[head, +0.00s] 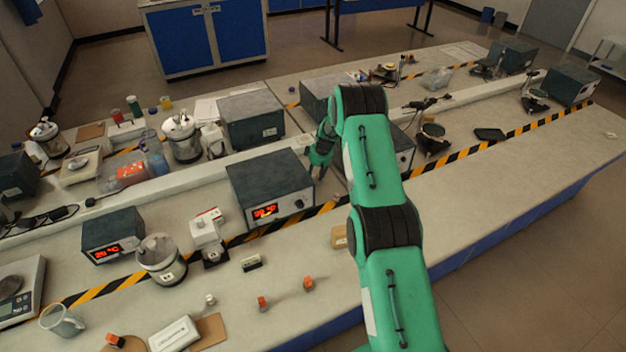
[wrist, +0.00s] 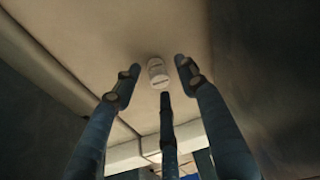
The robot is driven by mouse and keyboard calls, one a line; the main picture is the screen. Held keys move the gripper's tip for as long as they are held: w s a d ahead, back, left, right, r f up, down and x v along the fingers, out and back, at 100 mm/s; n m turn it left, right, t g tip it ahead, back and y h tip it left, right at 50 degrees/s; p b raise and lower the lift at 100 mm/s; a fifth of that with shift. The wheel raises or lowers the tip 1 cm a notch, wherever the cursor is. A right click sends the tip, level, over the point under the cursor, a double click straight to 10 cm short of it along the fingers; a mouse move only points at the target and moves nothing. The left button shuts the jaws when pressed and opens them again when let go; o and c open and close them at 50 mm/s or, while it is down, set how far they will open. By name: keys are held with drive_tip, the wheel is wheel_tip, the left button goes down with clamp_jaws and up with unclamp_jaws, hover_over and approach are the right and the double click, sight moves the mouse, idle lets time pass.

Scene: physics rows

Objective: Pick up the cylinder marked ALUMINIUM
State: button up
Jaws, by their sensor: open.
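My gripper (head: 318,166) is open and points down in a gap behind the dark instrument box with the red display. In the wrist view its three fingers (wrist: 158,78) spread around a small pale cylinder (wrist: 157,74) with dark lettering too small to read. The cylinder sits on the pale bench surface beyond the fingertips, with visible space on both sides. The fingers do not appear to touch it. I cannot make the cylinder out in the head view, where my gripper and the boxes crowd that spot.
The box with the red display (head: 268,188) stands just left of my gripper, and another dark box (head: 402,150) is to its right. A third box (head: 252,119) stands behind. Dark walls flank the wrist view.

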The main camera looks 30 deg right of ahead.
sight(314, 176)
idle(0.4)
clamp_jaws()
drive_tip(key=shift+r, duration=0.1)
wheel_tip(314, 176, up, 10)
idle(0.8)
idle(0.5)
